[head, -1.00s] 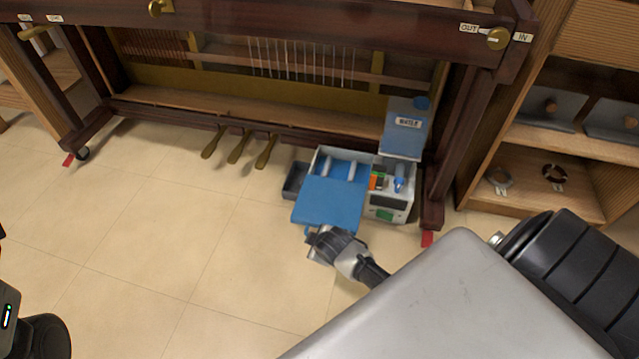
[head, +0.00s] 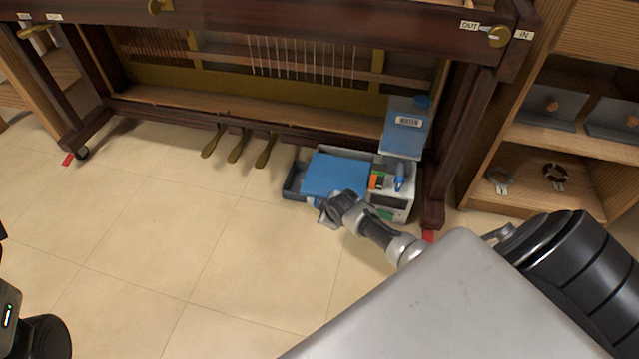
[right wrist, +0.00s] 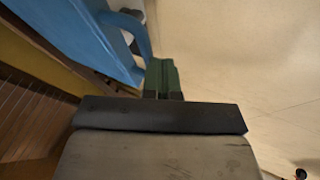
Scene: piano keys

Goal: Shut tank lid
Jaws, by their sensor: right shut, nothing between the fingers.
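The tank (head: 378,158) is a pale box on the floor under the piano frame. My right gripper (head: 325,212) is at the lid's near edge, shut and empty. In the right wrist view the green fingertips (right wrist: 163,78) are together beside a blue loop handle (right wrist: 140,35) on the blue lid (right wrist: 75,30). I cannot tell whether they touch it. My left gripper is out of view; only part of my left arm shows at the left edge.
A blue bottle-like container labelled WATER (head: 405,130) stands upright behind the tank's right side. A dark tray (head: 293,184) is at the tank's left. Brass pedals (head: 238,147) hang further left. A wooden shelf (head: 545,190) stands right. Tiled floor in front is clear.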

